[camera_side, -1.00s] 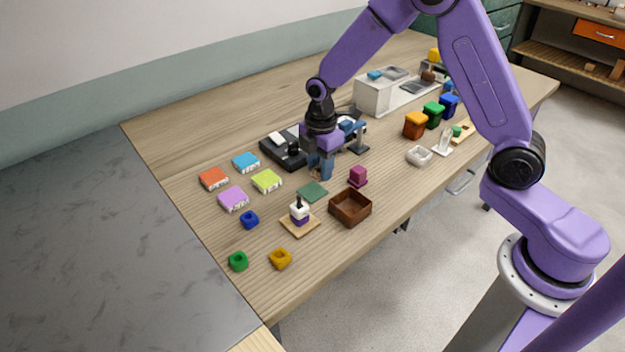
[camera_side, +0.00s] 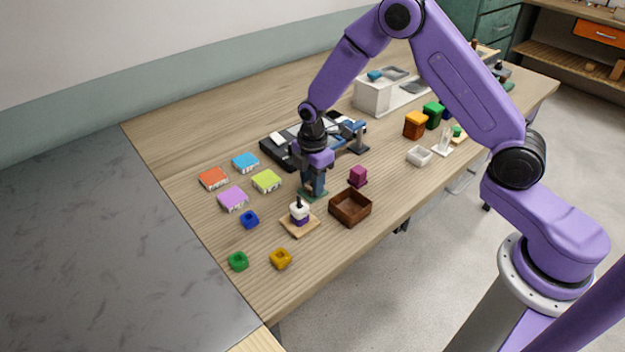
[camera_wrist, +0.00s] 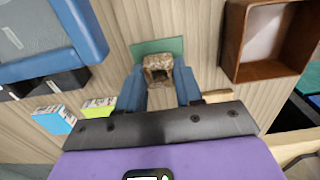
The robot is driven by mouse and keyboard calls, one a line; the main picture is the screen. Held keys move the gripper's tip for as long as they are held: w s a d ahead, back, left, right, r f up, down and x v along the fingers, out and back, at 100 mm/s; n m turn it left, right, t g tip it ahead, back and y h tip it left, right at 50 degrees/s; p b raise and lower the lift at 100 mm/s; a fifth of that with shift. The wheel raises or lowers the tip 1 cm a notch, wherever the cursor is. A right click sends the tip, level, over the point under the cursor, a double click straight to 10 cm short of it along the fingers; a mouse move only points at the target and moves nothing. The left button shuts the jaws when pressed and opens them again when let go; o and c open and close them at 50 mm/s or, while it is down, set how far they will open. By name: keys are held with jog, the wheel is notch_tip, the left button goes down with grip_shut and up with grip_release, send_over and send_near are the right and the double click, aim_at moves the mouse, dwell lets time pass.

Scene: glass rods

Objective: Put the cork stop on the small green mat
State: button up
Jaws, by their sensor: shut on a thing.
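The cork stop (camera_wrist: 158,68) is a brown, speckled piece between the two blue fingers of my gripper (camera_wrist: 160,92) in the wrist view. My gripper is shut on it. In the side view my gripper (camera_side: 312,190) points down over the small green mat (camera_side: 316,198), and the fingers hide much of the mat and the cork. In the wrist view the green mat (camera_wrist: 150,46) shows behind and around the cork's far side. I cannot tell whether the cork touches the mat.
A brown open box (camera_side: 350,208) stands right of the mat, with a magenta block (camera_side: 358,176) behind it. A wooden base with a white and purple piece (camera_side: 299,213) stands in front. Lime (camera_side: 266,181) and purple (camera_side: 233,199) blocks lie to the left.

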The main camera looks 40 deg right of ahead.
jog(key=o, duration=1)
jog(key=shift+f, duration=0.1)
notch_tip(320, 180, up, 12)
jog(key=shift+r, duration=0.2)
jog(key=s+a+r+m, duration=0.1)
jog(key=s+r, duration=0.2)
jog(key=s, duration=0.5)
jog(key=s+a+r+m, duration=0.2)
jog(key=s, duration=0.6)
jog(key=s+d+m, duration=0.1)
jog(key=s+d, duration=0.2)
jog(key=s, duration=0.6)
jog(key=s+d+r+m, duration=0.1)
jog(key=s+d, duration=0.2)
jog(key=s, duration=0.5)
jog(key=shift+s+d, duration=0.35)
